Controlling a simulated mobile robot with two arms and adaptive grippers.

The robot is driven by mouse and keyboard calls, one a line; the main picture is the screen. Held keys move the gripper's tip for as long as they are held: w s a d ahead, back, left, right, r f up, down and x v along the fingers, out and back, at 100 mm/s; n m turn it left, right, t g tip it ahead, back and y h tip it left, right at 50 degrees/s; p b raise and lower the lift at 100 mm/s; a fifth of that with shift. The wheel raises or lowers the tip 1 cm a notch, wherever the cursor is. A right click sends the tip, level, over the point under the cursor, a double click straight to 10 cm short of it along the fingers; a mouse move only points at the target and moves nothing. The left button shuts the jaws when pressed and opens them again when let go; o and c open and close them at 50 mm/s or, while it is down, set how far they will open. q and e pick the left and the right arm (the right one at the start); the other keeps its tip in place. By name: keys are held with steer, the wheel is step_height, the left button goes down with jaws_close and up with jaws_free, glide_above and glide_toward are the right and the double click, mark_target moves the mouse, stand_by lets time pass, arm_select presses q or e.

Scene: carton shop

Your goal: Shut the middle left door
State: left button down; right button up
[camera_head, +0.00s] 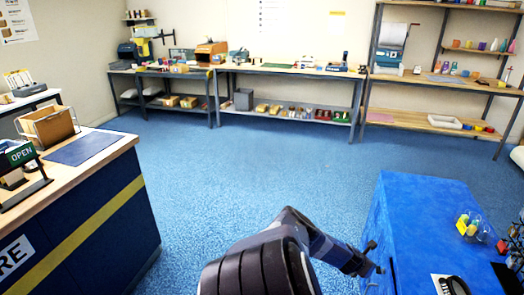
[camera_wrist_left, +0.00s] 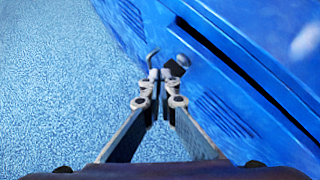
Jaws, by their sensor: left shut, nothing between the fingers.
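A blue cabinet (camera_head: 425,215) stands at the lower right of the head view. Its blue front with slotted vents (camera_wrist_left: 222,112) fills the right of the left wrist view. A long dark gap (camera_wrist_left: 240,75) runs along this front; I cannot tell for certain which door it borders or how far that door stands open. My left gripper (camera_head: 372,262) is at the cabinet's left side, and its fingers (camera_wrist_left: 165,75) are shut and empty close to the blue front. Whether they touch it I cannot tell. My right gripper is not in view.
On the cabinet top stands a clear bin (camera_head: 472,225) with small coloured items. A counter (camera_head: 95,215) with a yellow stripe stands at the left. Workbenches (camera_head: 290,72) and shelves (camera_head: 440,85) line the back wall. The blue floor (camera_head: 260,165) between is clear.

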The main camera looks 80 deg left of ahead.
arm_select(q)
steer(key=shift+w+d, duration=0.1)
steer(key=shift+w, duration=0.25)
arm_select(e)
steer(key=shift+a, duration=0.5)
